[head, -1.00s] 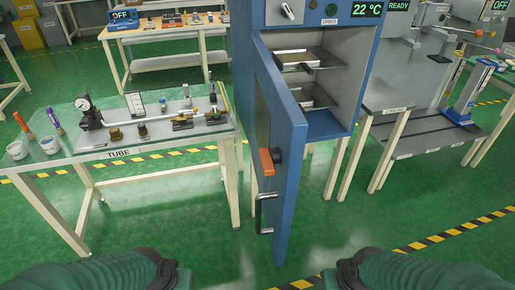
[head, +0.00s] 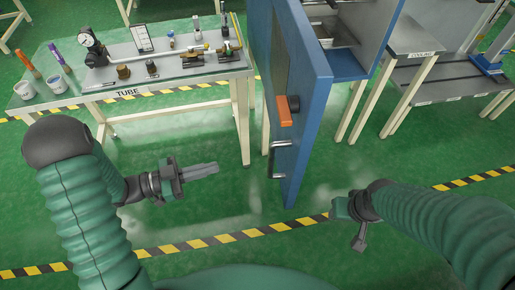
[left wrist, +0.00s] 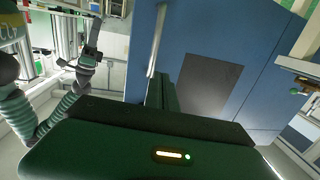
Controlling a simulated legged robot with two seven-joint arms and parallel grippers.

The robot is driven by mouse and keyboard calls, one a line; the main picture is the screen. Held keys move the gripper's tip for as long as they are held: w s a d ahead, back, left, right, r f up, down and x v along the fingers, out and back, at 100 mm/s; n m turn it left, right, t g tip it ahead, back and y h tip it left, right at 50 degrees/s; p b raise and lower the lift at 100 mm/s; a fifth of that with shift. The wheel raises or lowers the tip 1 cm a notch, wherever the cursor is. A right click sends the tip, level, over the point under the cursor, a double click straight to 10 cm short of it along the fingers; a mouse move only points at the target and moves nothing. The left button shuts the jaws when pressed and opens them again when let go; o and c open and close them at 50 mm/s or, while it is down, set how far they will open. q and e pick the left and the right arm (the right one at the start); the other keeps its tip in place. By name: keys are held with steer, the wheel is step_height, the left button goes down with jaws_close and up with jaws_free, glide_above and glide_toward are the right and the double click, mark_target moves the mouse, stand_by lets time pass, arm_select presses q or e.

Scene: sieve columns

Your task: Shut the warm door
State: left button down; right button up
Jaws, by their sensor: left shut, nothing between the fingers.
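The blue door (head: 305,110) of the blue cabinet (head: 378,30) stands wide open, swung out toward me. An orange block (head: 284,110) and a metal bar handle (head: 272,160) are on its left-facing side. My left gripper (head: 214,169) is left of the handle, apart from it, fingers together and empty. My right gripper (head: 338,208) is right of the door's lower front corner; its fingers are not clear. In the left wrist view a blue surface (left wrist: 250,60) with a dark grey rectangle and a metal bar (left wrist: 157,40) lie beyond my gripper.
A table labelled TUBE (head: 150,85) with a gauge, cups and fittings stands to the left. A grey side table (head: 418,38) stands right of the cabinet. Yellow-black floor tape (head: 225,238) crosses in front of me. The green floor around the door is clear.

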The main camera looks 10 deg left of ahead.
arm_select(q)
steer(key=s+x, duration=0.1)
steer(key=x, duration=1.3)
steer(key=shift+d+r+h+b, duration=0.25)
steer(key=shift+r+h+b, duration=0.05)
steer(key=shift+r+b, duration=0.2)
steer(key=shift+s, duration=0.1)
